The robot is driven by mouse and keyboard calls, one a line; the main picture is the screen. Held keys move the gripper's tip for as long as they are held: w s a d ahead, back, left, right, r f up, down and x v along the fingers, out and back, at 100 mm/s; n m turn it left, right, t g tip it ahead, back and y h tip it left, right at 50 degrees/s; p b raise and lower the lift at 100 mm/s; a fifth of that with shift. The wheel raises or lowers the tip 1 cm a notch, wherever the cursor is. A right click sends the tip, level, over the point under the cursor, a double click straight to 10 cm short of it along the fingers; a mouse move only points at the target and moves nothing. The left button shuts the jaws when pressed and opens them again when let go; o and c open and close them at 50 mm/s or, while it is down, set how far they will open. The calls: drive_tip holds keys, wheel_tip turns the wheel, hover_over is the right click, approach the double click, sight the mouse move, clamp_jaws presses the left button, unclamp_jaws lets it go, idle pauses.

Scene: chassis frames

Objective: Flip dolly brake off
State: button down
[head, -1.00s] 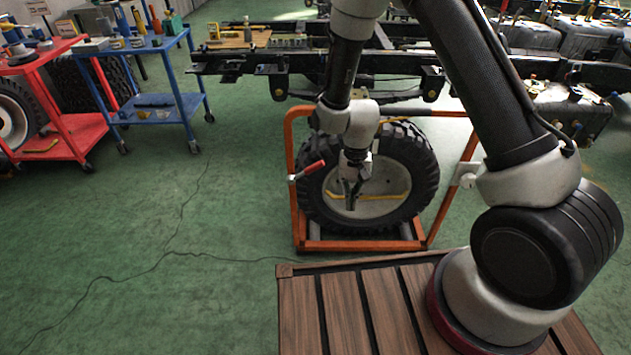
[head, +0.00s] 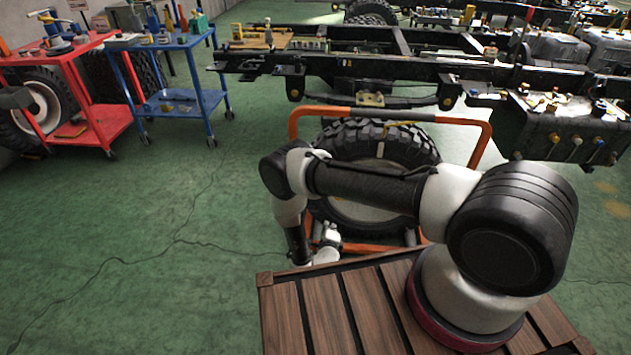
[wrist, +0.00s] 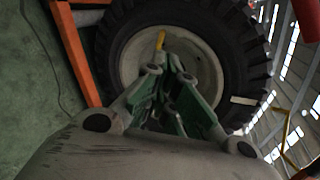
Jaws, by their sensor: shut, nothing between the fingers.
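The orange dolly frame (head: 482,143) stands on the floor beyond my base and carries a large black tyre (head: 375,140) with a pale hub. In the wrist view the frame (wrist: 84,55) is at the left and the tyre (wrist: 245,60) fills the top, with a yellow piece (wrist: 160,40) against the hub. My gripper (wrist: 170,70) is shut and empty, its fingers pointing towards the wheel. The red brake handle does not show clearly there.
A blue cart (head: 172,100) and a red cart (head: 95,118) with tools stand at the left. A black truck chassis (head: 380,62) runs behind the dolly. A slatted wooden deck (head: 335,310) is under my arm. The green floor at left is open, with a thin cable.

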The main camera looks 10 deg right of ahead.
wheel_tip(320, 180, up, 10)
drive_tip(key=w+m+t+h, duration=0.1)
drive_tip(key=w+m+t, duration=0.1)
drive_tip(key=m+t, duration=0.2)
drive_tip(key=m, duration=0.3)
drive_tip(key=shift+a+f, duration=0.2)
drive_tip(key=shift+a, duration=0.1)
drive_tip(key=w+r, duration=0.3)
drive_tip(key=w, duration=0.8)
drive_tip(key=shift+d+r, duration=0.3)
drive_tip(key=shift+d, duration=0.1)
drive_tip(key=shift+r, duration=0.1)
